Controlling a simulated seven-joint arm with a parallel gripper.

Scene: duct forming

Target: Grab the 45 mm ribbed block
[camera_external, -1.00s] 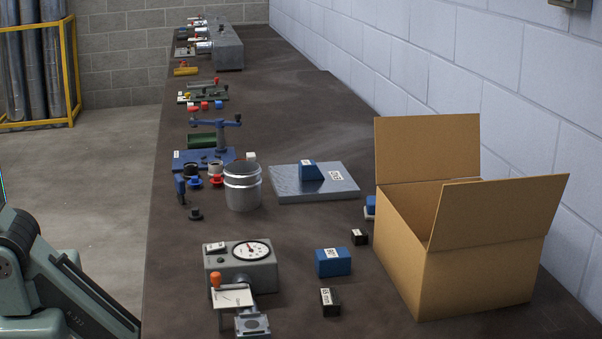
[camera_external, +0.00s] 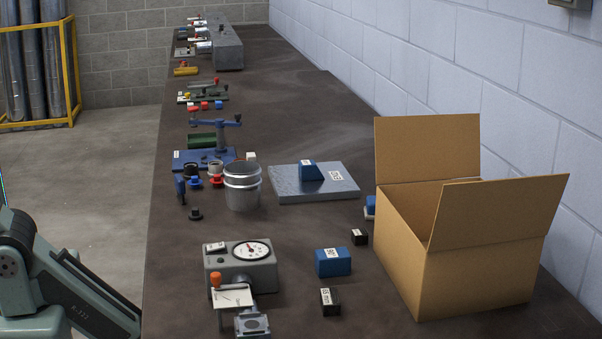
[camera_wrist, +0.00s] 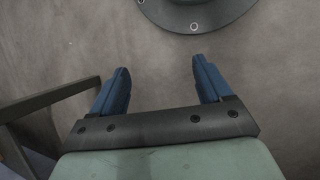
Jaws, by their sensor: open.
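Several labelled blocks lie on the dark bench. A blue block (camera_external: 333,262) and a black block (camera_external: 330,302) are at the front, left of the carton. A smaller black block (camera_external: 359,237) is behind them. Another blue block (camera_external: 311,171) sits on a grey plate, and one more blue block (camera_external: 370,205) is partly hidden by the carton. The labels are too small to read surely, and I cannot tell which block is the ribbed 45 mm one. My gripper (camera_wrist: 160,68) is open and empty in the wrist view, with no block near its blue fingers.
An open cardboard box (camera_external: 470,250) stands at the bench's right. A dial gauge (camera_external: 240,265) is at the front left, a metal can (camera_external: 242,186) behind it. The grey plate (camera_external: 340,190) lies mid-bench. A round grey flange (camera_wrist: 194,10) lies beyond my fingers.

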